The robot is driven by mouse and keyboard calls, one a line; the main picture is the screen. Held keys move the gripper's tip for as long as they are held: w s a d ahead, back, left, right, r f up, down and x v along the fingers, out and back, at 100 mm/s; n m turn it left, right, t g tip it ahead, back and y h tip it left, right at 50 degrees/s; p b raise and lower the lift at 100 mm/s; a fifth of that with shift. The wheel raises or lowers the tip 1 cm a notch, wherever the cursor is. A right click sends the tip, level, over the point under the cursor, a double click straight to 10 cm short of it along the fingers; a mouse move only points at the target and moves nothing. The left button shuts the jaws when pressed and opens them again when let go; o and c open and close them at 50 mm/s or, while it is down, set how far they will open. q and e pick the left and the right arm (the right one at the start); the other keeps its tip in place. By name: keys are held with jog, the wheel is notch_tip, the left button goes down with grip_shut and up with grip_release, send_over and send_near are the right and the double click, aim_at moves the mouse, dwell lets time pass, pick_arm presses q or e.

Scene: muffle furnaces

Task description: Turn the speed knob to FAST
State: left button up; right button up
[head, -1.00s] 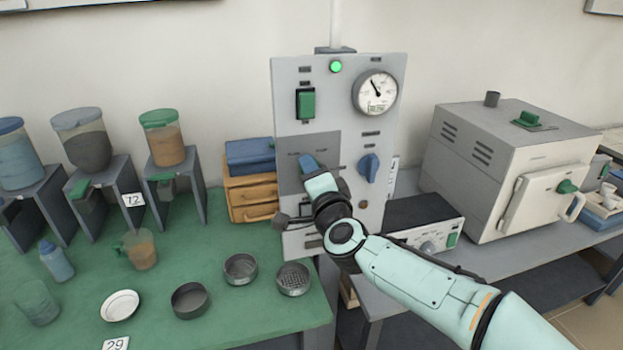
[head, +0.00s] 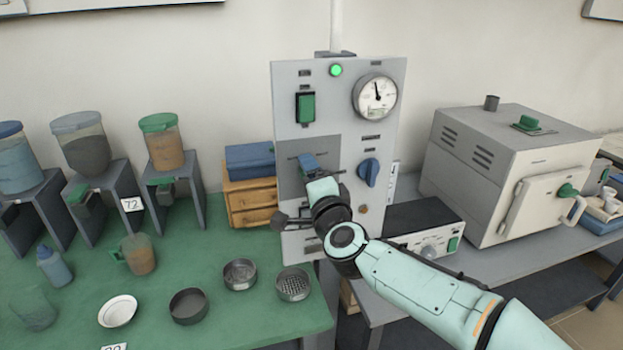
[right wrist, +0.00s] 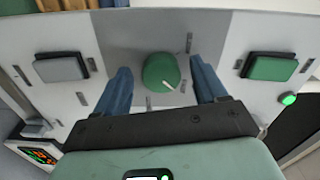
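A grey upright control panel (head: 335,90) stands at the centre of the head view. My right gripper (head: 307,162) is at the dark grey patch on the panel's left half. In the right wrist view, a round green knob (right wrist: 161,72) with a white pointer line sits between its two blue fingers. The fingers are apart, with a visible gap on each side of the knob. The gripper hides this knob in the head view. A blue knob (head: 369,172) is on the panel to the right. Knob labels are too small to read. My left gripper is not in view.
The panel bears a green switch (head: 305,107), a lit green lamp (head: 336,70) and a round dial (head: 375,97). A furnace (head: 510,170) stands to the right. Several hoppers and sieves occupy the green table (head: 220,325) to the left. My right arm crosses the lower right.

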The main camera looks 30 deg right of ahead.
jog(key=v, duration=1.3)
jog(key=shift+s, duration=0.15)
jog(key=shift+a+r, duration=0.1)
